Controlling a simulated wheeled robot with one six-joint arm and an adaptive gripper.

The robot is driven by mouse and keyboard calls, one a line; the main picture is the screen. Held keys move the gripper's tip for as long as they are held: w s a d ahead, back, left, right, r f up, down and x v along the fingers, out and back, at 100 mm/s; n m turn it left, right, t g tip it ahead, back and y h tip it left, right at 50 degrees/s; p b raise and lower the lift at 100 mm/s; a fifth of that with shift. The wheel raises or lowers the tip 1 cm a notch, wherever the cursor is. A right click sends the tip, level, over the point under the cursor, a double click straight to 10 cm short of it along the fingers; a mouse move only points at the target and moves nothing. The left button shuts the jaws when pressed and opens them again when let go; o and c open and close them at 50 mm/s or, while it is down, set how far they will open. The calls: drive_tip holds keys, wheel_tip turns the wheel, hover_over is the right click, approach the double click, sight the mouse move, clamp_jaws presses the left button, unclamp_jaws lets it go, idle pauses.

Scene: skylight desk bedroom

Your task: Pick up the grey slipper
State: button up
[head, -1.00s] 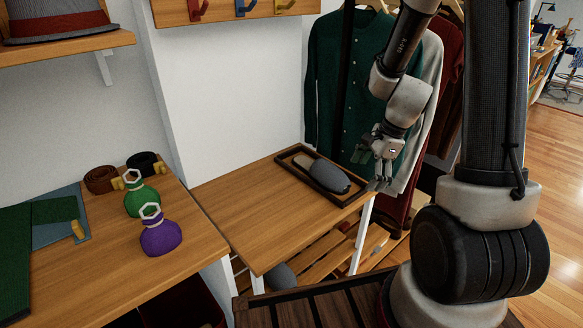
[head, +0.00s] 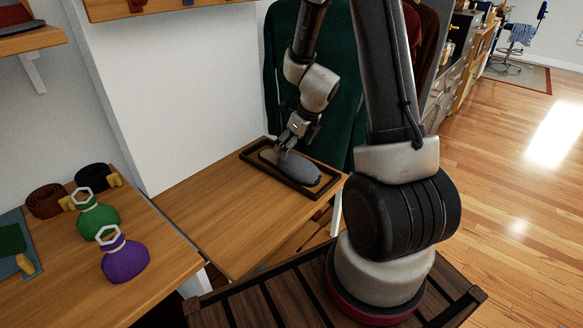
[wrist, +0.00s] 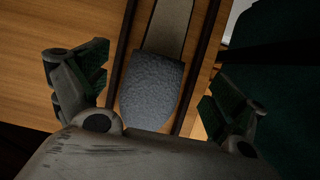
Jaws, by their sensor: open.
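The grey slipper (head: 297,169) lies in a dark-rimmed tray (head: 330,188) on the wooden bench. In the wrist view the slipper (wrist: 152,88) shows its grey rounded toe part and a paler insole beyond it. My gripper (head: 283,152) is over the slipper in the head view, close above its far-left part. In the wrist view my gripper (wrist: 152,95) is open, with one finger on each side of the slipper. A gap shows between each finger and the slipper. The part of the slipper nearest the palm is hidden by my gripper.
A wooden table at left holds a green pouch (head: 98,219), a purple pouch (head: 125,262) and rolled belts (head: 46,201). A dark green garment (head: 345,120) hangs right behind the tray. The bench (head: 212,215) left of the tray is bare.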

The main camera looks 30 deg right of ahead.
sight(288, 161)
drive_tip(key=x, duration=0.6)
drive_tip(key=shift+w+f, duration=0.1)
drive_tip(key=shift+f, duration=0.05)
drive_tip(key=shift+c, duration=0.3)
drive_tip(key=c, duration=1.1)
